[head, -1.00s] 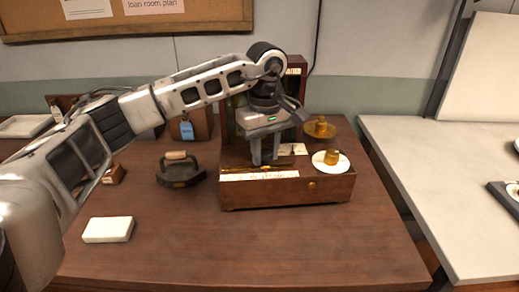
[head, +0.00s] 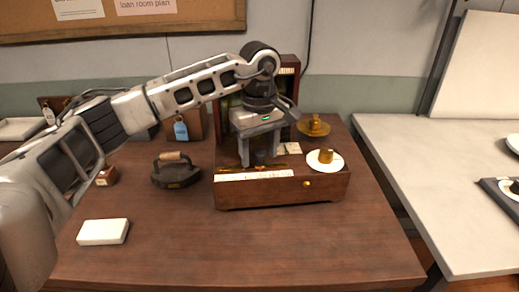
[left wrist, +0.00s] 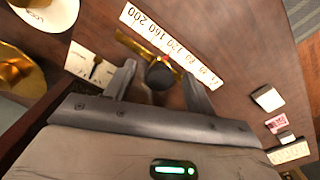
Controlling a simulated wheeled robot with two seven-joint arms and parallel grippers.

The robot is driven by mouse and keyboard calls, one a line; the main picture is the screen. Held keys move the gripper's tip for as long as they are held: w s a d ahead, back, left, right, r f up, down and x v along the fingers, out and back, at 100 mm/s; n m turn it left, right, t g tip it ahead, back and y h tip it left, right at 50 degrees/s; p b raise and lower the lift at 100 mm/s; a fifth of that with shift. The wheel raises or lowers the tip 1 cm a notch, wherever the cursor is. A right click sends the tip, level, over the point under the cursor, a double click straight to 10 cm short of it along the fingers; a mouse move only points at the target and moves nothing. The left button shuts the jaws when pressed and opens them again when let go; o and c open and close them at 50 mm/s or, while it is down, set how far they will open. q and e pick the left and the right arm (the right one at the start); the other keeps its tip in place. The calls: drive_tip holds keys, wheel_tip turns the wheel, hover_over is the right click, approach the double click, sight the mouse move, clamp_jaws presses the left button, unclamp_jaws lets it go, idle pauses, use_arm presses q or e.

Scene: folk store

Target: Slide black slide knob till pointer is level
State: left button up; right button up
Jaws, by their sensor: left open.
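The wooden balance box (head: 325,190) stands on the brown table, with a white numbered scale strip (head: 240,176) along its front edge. The strip also shows in the left wrist view (left wrist: 165,42). My left gripper (head: 260,160) is open and points down over the box. In the left wrist view the round black slide knob (left wrist: 160,76), on a brass bar (left wrist: 128,40), shows between the spread fingers (left wrist: 160,92); I cannot tell whether either finger touches it. A level pointer is not clearly visible. My right gripper is not in view.
A white pan (head: 318,168) with a brass weight sits at the box's right, and a brass pan (head: 313,130) is behind it. An old flat iron (head: 175,172) and a white block (head: 103,232) lie to the left. The table front is clear.

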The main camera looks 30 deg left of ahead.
use_arm(q)
drive_tip(key=shift+r+p, duration=1.65)
drive_tip(key=shift+r, duration=0.75)
drive_tip(key=shift+r+p, duration=0.55)
drive_tip(key=shift+r, duration=0.55)
drive_tip(key=shift+s+f, duration=0.1)
